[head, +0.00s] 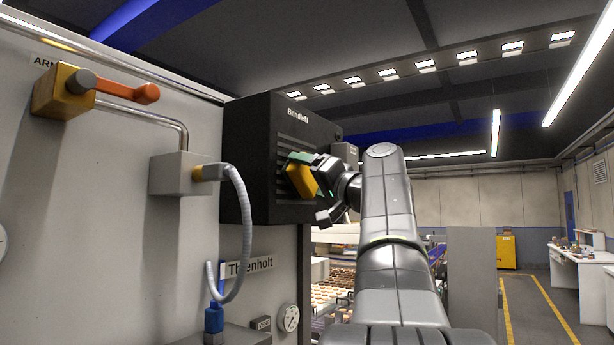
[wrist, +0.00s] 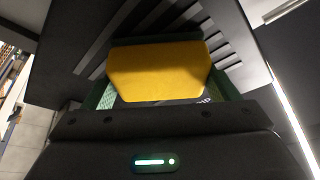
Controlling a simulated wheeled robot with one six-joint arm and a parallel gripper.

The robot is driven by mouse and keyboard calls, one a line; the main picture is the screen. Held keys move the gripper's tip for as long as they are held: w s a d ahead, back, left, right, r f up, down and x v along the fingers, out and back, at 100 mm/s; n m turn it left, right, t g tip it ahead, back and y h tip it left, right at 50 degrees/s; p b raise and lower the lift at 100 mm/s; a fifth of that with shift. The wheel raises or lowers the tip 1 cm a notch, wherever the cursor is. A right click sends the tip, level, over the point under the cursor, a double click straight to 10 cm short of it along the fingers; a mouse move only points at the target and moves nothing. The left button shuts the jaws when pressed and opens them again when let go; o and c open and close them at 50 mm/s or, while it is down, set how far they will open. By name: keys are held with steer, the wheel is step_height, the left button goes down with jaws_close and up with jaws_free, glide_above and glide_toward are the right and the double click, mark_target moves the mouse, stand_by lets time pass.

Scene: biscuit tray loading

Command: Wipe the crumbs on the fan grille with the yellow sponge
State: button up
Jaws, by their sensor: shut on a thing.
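The yellow sponge (head: 301,181) is held in my gripper (head: 306,172) against or just in front of the black box's slotted face in the head view. In the wrist view the sponge (wrist: 158,72) sits between the green finger pads of my gripper (wrist: 160,85), which is shut on it. The fan grille (head: 292,158) is the set of slots on the front of the black box. Its pale slots (wrist: 103,50) also show beside the sponge in the wrist view. I cannot make out crumbs, and the sponge hides part of the grille. Whether the sponge touches the grille is unclear.
A pale panel (head: 120,200) on the left carries an orange lever (head: 128,92) and a grey looped hose (head: 245,225). A gauge (head: 288,318) sits below the black box (head: 255,110). Racks of biscuits (head: 330,292) stand behind. Open floor (head: 535,310) lies at right.

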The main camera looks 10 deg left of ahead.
mark_target(300, 168)
steer(key=shift+w+d+p, duration=0.95)
steer(key=shift+w+d, duration=0.2)
steer(key=shift+w, duration=2.45)
steer(key=shift+s+a+r+b, duration=0.25)
steer(key=shift+s+a+b, duration=0.4)
steer(key=shift+s, duration=1.2)
steer(key=shift+s+a+r+b, duration=0.2)
steer(key=shift+s+a+b, duration=0.45)
steer(key=shift+s, duration=1.2)
steer(key=shift+s+a+r+b, duration=0.25)
steer(key=shift+s+a+b, duration=0.35)
steer(key=shift+s, duration=1.25)
steer(key=shift+a+r+p, duration=0.1)
steer(key=shift+r+p, duration=0.65)
steer(key=shift+r, duration=0.15)
steer(key=shift+w+d+f, duration=0.1)
steer(key=shift+w+d, duration=0.15)
steer(key=shift+w, duration=0.4)
steer(key=shift+w+d+r, duration=0.1)
steer(key=shift+w+d, duration=0.15)
steer(key=shift+w, duration=0.35)
steer(key=shift+w+d+f, duration=0.1)
steer(key=shift+w+d, duration=0.15)
steer(key=shift+w, duration=0.4)
steer(key=w+d+p, duration=0.2)
steer(key=w+p, duration=0.1)
steer(key=w, duration=0.4)
steer(key=shift+w+d, duration=0.15)
steer(key=shift+d, duration=0.05)
steer(key=shift+d, duration=0.1)
